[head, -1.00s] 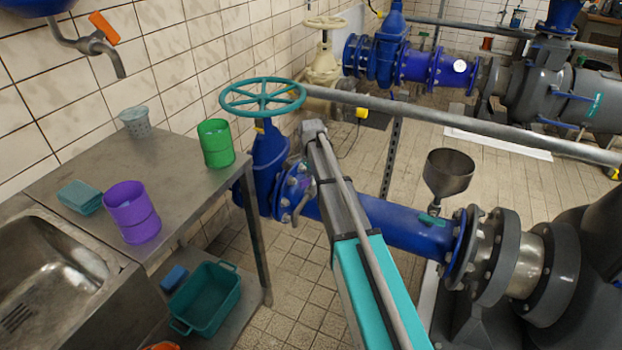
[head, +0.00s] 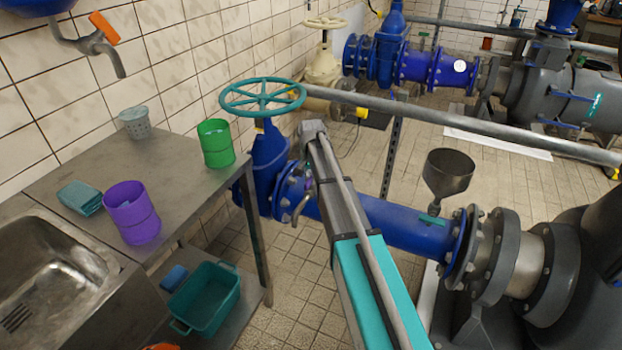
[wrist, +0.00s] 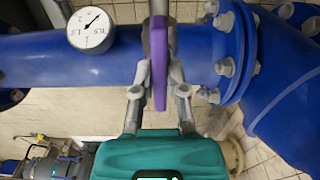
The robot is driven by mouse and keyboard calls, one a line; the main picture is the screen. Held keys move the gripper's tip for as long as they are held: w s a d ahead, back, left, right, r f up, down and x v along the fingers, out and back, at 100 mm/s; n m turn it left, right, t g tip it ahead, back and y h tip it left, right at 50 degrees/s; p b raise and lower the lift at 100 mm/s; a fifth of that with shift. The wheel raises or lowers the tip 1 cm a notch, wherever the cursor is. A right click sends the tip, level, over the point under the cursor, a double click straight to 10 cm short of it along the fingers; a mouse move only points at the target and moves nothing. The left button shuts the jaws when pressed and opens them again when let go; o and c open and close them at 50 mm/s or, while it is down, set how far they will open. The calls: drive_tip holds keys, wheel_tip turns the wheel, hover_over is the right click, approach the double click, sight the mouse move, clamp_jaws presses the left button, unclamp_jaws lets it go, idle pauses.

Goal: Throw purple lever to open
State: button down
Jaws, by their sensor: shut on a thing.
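The purple lever (wrist: 159,62) shows in the wrist view as a narrow upright bar in front of a blue pipe (wrist: 45,62). My gripper (wrist: 158,95) is shut on it, with one finger on each side of the bar. The lever's upper end meets a grey metal stem at the top of the picture. In the head view my arm points away toward the blue pipework (head: 400,225).
A round gauge (wrist: 90,30) sits left of the lever, and a bolted flange (wrist: 228,50) is close on the right. A teal handwheel valve (head: 262,97) and a metal table (head: 165,165) with purple and green cups stand left of my arm. A grey rail (head: 470,122) crosses behind.

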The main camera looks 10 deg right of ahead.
drive_tip(key=c, duration=0.7)
unclamp_jaws()
drive_tip(key=shift+m, duration=0.5)
